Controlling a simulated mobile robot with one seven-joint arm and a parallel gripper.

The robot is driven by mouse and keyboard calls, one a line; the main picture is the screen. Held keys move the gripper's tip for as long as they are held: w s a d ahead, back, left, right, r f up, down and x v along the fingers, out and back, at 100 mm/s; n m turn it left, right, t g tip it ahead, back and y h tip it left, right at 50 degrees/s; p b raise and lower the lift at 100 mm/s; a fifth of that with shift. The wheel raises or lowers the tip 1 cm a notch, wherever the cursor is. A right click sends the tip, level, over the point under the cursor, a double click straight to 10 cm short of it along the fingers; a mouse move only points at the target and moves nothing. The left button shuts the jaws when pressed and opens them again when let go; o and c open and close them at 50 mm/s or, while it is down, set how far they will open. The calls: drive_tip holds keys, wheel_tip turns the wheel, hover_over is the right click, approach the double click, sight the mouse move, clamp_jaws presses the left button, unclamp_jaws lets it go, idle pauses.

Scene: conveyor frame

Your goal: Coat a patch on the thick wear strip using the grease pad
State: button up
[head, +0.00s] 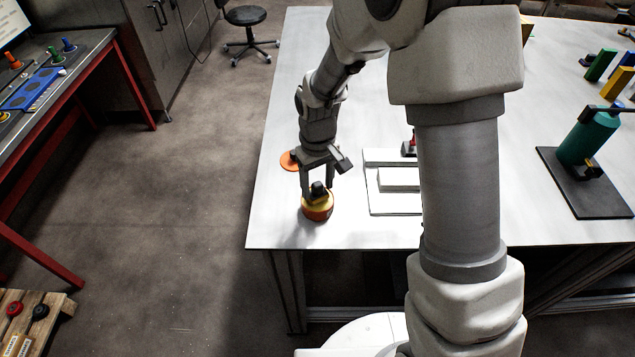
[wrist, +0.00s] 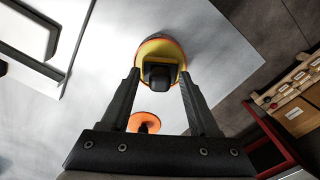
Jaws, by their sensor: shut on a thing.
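The grease pad (head: 317,211) looks like a round yellow and orange pad with a black knob on top. It is near the front left corner of the table; I cannot tell if it touches the top. My gripper (head: 318,188) points down and is shut on its black knob. In the wrist view the pad (wrist: 160,47) shows beyond the fingertips of my gripper (wrist: 160,76). A pale plate (head: 382,205) with a raised light strip (head: 398,178) lies right of the pad, partly hidden by my arm. I cannot tell for sure which part is the thick wear strip.
An orange disc (head: 288,165) with a dark knob lies behind the pad. A small red and black item (head: 408,147) stands by the plate. A green cylinder (head: 588,140) on a black base (head: 590,200) is at the right. The table's left and front edges are close.

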sight(318, 184)
drive_tip(key=shift+f+b, duration=0.4)
drive_tip(key=shift+f, duration=0.05)
idle(1.2)
drive_tip(key=shift+r, duration=0.1)
drive_tip(key=shift+r+p, duration=2.4)
drive_tip(key=shift+r, duration=1.1)
drive_tip(key=d+f+m, duration=0.1)
drive_tip(key=d+m, duration=0.1)
drive_tip(key=d, duration=0.4)
drive_tip(key=d+f+m+b, duration=0.1)
drive_tip(key=d+f+m, duration=0.1)
drive_tip(key=d, duration=0.4)
drive_tip(key=shift+w+d+f+m, duration=0.2)
drive_tip(key=shift+d+f+m, duration=0.1)
drive_tip(key=shift+m, duration=0.5)
